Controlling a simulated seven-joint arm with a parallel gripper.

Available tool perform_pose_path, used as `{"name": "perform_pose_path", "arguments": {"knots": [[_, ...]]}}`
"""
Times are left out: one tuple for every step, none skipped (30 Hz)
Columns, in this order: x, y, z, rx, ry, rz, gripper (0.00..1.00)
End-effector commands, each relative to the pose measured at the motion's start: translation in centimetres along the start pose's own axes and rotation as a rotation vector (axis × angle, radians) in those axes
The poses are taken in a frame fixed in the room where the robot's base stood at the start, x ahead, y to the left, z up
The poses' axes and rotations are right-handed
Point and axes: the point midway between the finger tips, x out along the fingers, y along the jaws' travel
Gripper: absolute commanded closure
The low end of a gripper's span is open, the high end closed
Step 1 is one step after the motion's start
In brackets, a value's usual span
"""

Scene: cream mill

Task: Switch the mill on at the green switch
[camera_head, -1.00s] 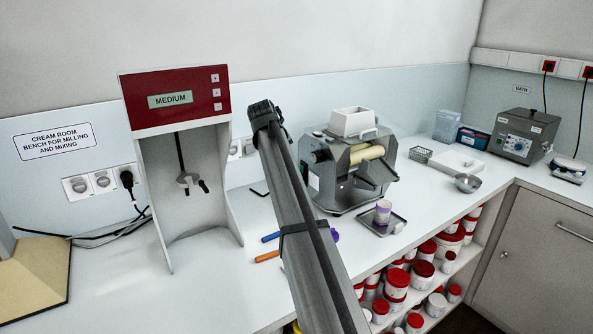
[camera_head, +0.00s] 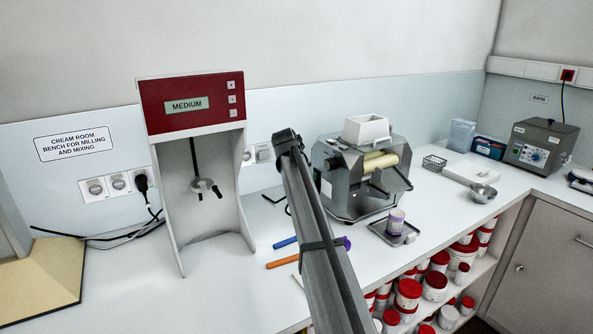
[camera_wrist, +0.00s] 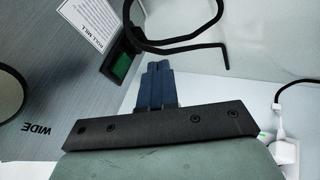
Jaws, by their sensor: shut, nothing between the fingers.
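The mill (camera_head: 335,185) is a grey metal roll machine with cream rollers and a white hopper on top, standing on the bench. In the wrist view its grey side panel (camera_wrist: 65,90) carries a "ROLL MILL" label and the green switch (camera_wrist: 121,66), which has a dark frame. My gripper (camera_wrist: 156,66) is shut and empty, its dark blue fingers together just right of the switch in the picture. Whether the tips touch anything I cannot tell. In the head view the switch and my fingers do not show, and my arm crosses in front of the bench.
A black cable (camera_wrist: 180,45) loops close beyond my fingers. A white plug (camera_wrist: 281,122) sits at the right. A dark round knob (camera_wrist: 8,92) is by "WIDE". A red-topped mixer (camera_head: 190,105) stands left of the mill.

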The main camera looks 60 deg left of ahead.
Motion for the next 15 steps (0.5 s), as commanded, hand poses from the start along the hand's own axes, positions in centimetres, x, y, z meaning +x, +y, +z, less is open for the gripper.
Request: {"name": "perform_pose_path", "arguments": {"knots": [[0.9,0.0,-0.1,0.000,-0.001,0.000,1.00],[1.4,0.0,-0.1,0.000,-0.002,0.000,1.00],[1.6,0.7,0.0,0.001,-0.001,0.001,1.00],[1.9,1.1,0.0,0.001,-0.001,0.001,1.00],[2.0,1.4,0.0,0.001,-0.001,0.001,1.00],[2.3,1.9,0.1,0.001,-0.001,0.001,1.00],[2.5,2.1,0.1,0.001,-0.001,0.001,1.00],[2.6,2.3,0.1,0.001,-0.001,0.001,1.00],[2.8,2.6,0.1,0.001,0.000,0.001,1.00],[2.9,2.7,0.1,0.001,0.000,0.000,1.00],[3.0,2.9,0.1,0.001,0.000,0.000,1.00],[3.1,3.0,0.1,0.000,0.000,0.000,1.00],[3.1,3.1,0.1,0.000,0.000,0.000,1.00],[3.2,3.2,0.2,0.000,0.000,0.000,1.00],[3.2,3.3,0.2,0.000,0.000,0.000,1.00]]}}
